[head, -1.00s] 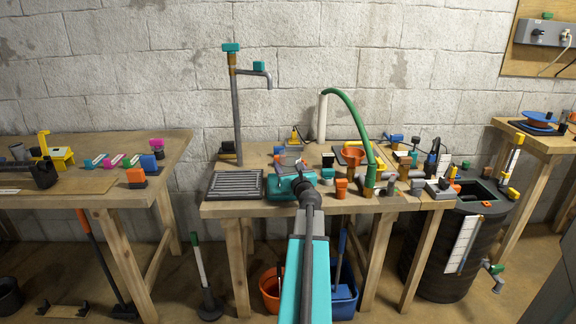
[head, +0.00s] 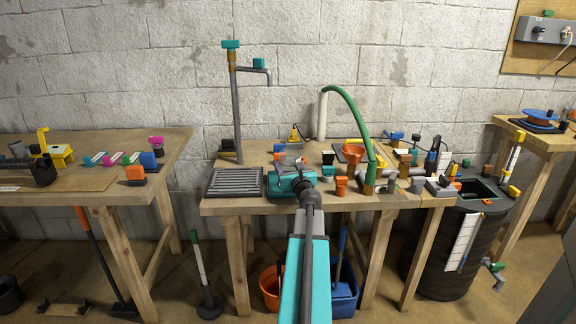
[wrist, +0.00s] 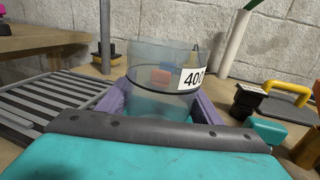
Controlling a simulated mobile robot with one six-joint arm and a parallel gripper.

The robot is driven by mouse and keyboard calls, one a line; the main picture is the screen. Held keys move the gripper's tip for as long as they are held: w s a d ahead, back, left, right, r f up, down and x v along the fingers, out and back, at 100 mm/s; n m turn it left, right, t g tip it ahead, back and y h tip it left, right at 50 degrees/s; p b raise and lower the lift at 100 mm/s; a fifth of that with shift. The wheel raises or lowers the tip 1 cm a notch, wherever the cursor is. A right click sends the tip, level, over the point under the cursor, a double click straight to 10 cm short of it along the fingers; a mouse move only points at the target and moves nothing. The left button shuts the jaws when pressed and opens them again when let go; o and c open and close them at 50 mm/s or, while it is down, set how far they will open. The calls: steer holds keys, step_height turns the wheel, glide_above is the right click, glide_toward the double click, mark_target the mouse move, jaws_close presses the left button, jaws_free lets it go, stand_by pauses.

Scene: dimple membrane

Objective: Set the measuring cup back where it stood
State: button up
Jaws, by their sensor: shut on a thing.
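The measuring cup (wrist: 150,60) is a clear, see-through cylinder with a dark ring and a white label reading 400. It stands upright between the purple fingers of my gripper (wrist: 161,108), which is shut on it. In the head view my gripper (head: 290,176) is over the front of the middle bench, just right of a dark slatted rack (head: 235,182). The cup is small and hard to make out there. Its base is hidden behind my gripper, so I cannot tell whether it touches the bench.
A grey standpipe with a teal top (head: 236,100) rises behind the rack. Right of my gripper stand an orange cup (head: 341,186), an orange pot (head: 354,153) and a green hose (head: 357,115). In the wrist view, a black block (wrist: 248,98) and a teal block (wrist: 268,132) are close on the right.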

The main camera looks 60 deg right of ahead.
steer(key=shift+f+b, duration=0.3)
steer(key=shift+f, duration=0.05)
steer(key=o, duration=1.4)
steer(key=shift+c, duration=0.2)
